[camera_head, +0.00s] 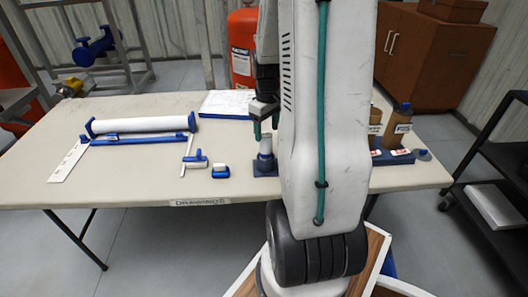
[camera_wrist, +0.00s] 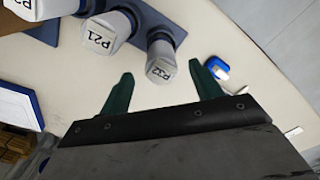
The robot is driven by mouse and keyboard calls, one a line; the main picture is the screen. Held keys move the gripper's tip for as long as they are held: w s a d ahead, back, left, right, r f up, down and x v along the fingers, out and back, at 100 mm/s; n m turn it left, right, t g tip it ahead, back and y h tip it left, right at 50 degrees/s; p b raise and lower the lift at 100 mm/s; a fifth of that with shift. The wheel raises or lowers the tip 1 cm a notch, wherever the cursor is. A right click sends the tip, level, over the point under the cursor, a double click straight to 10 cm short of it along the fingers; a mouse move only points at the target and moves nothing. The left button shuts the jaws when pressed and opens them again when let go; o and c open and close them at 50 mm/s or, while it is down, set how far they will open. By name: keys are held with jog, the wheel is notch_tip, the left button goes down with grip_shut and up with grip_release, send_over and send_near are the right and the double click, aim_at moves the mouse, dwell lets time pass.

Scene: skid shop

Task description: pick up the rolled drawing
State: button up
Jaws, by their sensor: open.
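Several upright white rolls with labelled ends stand in a blue rack in the wrist view. The one marked P32 (camera_wrist: 161,65) is nearest my gripper, and one marked P21 (camera_wrist: 100,35) is farther left. In the head view a white roll (camera_head: 265,146) stands upright in a blue base (camera_head: 264,166). My gripper (camera_head: 265,124) is open just above it, and my arm hides what is to its right. In the wrist view my green fingers (camera_wrist: 163,82) are apart and empty, with P32 just beyond the gap. Which roll is the drawing, I cannot tell.
A long white roll (camera_head: 140,125) lies on a blue stand at the table's left. A white-and-blue block (camera_head: 220,171) and a small blue-and-white tool (camera_head: 194,160) lie near the front.

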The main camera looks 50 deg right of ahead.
aim_at(266, 144)
notch_tip(266, 144, down, 7)
jog(key=shift+w, duration=0.15)
jog(key=c, duration=1.1)
